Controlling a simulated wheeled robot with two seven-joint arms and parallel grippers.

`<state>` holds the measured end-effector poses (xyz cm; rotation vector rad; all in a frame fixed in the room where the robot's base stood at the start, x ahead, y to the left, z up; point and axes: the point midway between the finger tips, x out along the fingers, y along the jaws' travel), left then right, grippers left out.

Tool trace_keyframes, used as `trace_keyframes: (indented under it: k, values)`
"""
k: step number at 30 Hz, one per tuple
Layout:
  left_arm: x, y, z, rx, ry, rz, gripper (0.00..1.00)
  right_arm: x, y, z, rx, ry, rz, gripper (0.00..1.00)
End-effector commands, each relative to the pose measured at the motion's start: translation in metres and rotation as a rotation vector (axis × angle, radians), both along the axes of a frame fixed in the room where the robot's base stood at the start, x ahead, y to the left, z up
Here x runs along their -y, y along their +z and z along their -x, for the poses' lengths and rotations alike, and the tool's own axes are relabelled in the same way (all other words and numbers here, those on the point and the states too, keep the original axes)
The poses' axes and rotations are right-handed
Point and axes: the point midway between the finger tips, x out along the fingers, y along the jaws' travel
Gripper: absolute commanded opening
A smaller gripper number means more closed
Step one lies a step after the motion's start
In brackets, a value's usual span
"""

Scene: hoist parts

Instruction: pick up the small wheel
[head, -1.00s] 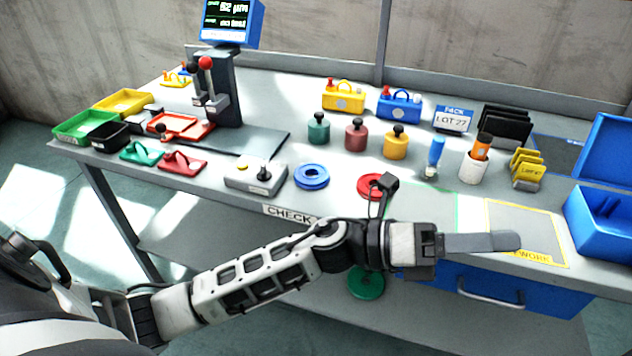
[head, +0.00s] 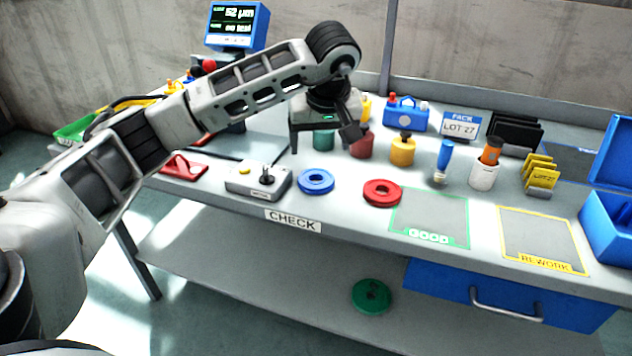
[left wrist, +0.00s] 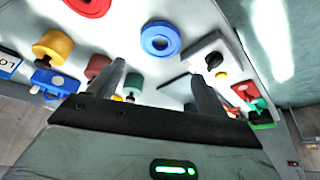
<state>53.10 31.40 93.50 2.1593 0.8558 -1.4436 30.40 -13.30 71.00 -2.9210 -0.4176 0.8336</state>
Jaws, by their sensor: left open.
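Three wheel-like discs show in the head view: a blue one (head: 316,190) and a red one (head: 382,203) lying flat near the bench's front edge, and a green one (head: 371,304) on the lower shelf. I cannot tell for sure which is the small wheel. My left gripper (head: 325,143) is open and empty, pointing down over the bench behind the blue wheel, around the level of the green weight. In the left wrist view the blue wheel (left wrist: 145,40) lies beyond the open fingers (left wrist: 156,72), apart from them; the red wheel (left wrist: 88,8) is cut off at the top.
Green (head: 322,141), red (head: 361,147) and yellow (head: 403,151) knobbed weights stand near my gripper. A grey control box (head: 240,181) is left of the blue wheel. The GOOD (head: 430,215) and REWORK (head: 540,235) areas are empty. A blue bin (head: 612,225) stands at right.

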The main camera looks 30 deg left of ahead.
Motion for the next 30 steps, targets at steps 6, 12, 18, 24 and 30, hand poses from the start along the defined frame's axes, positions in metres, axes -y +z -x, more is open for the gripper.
trace_keyframes:
  k: [6, 12, 18, 24, 30]
  values:
    - [-0.01, -0.04, -0.011, -0.002, 0.001, 0.002, 0.78, 0.0, -0.001, 0.0, 0.002, 0.0, 0.002, 0.73]
    - [-0.014, -0.053, -0.016, 0.001, 0.0, 0.003, 0.78, 0.0, -0.001, -0.001, 0.006, 0.0, 0.002, 0.73]
    - [-0.02, -0.079, -0.02, -0.002, -0.001, 0.005, 0.78, 0.0, 0.0, -0.001, 0.008, 0.001, 0.002, 0.73]
    - [-0.026, -0.099, -0.026, 0.001, -0.001, 0.005, 0.78, 0.0, 0.0, -0.001, 0.008, 0.002, 0.002, 0.73]
    - [-0.026, -0.101, -0.027, 0.002, -0.002, 0.004, 0.78, 0.0, 0.0, -0.001, 0.008, 0.002, 0.002, 0.73]
